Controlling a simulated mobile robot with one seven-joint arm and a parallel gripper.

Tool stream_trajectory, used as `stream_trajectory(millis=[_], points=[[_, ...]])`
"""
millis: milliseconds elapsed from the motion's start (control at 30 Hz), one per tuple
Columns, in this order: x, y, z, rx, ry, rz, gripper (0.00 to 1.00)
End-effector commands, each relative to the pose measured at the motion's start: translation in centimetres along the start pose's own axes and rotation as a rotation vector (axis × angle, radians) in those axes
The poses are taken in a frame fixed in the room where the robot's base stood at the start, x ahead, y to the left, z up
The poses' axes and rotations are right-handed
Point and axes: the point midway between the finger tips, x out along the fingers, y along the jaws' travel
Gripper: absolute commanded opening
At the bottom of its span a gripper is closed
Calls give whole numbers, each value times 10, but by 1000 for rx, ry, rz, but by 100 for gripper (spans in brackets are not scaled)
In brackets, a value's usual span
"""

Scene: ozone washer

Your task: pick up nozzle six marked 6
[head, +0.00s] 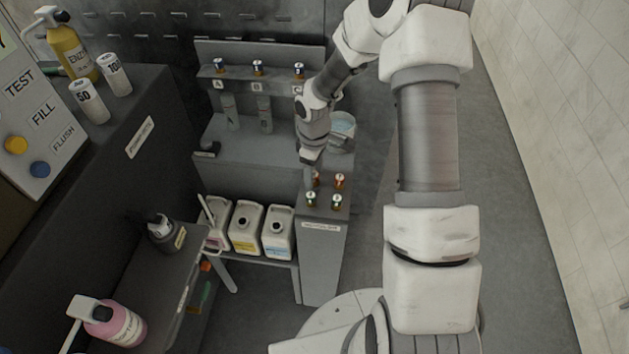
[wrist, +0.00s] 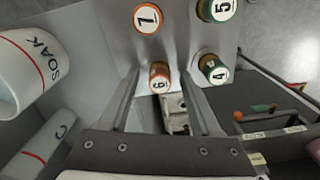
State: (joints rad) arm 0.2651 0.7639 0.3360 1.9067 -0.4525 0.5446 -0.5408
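Nozzle six (wrist: 159,77) is a short orange-banded piece with a white top marked 6. In the wrist view it sits between the tips of my gripper's two fingers (wrist: 160,75), with gaps on both sides. My gripper (head: 310,170) is open and points down over the stand in the head view. Nozzle six there looks to be the back left orange piece (head: 316,179), partly behind the gripper. Beside it stand another orange nozzle (wrist: 147,17), apparently marked 7, and green nozzles marked 5 (wrist: 218,10) and 4 (wrist: 213,68).
The nozzles stand on a narrow grey stand (head: 322,255). A white SOAK container (wrist: 32,62) is close to the left finger; several jugs (head: 246,227) stand on a low shelf left of the stand. A rack (head: 260,85) with blue-banded nozzles is behind. Floor is clear at right.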

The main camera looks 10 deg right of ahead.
Motion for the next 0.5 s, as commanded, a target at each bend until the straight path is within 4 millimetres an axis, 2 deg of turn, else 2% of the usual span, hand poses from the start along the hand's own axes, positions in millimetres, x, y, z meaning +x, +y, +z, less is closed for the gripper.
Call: stream_trajectory(millis=[33, 333, 500], points=[[0, 0, 0, 0, 0, 0, 54], [0, 0, 0, 0, 0, 0, 0], [0, 0, 0, 0, 0, 0, 0]])
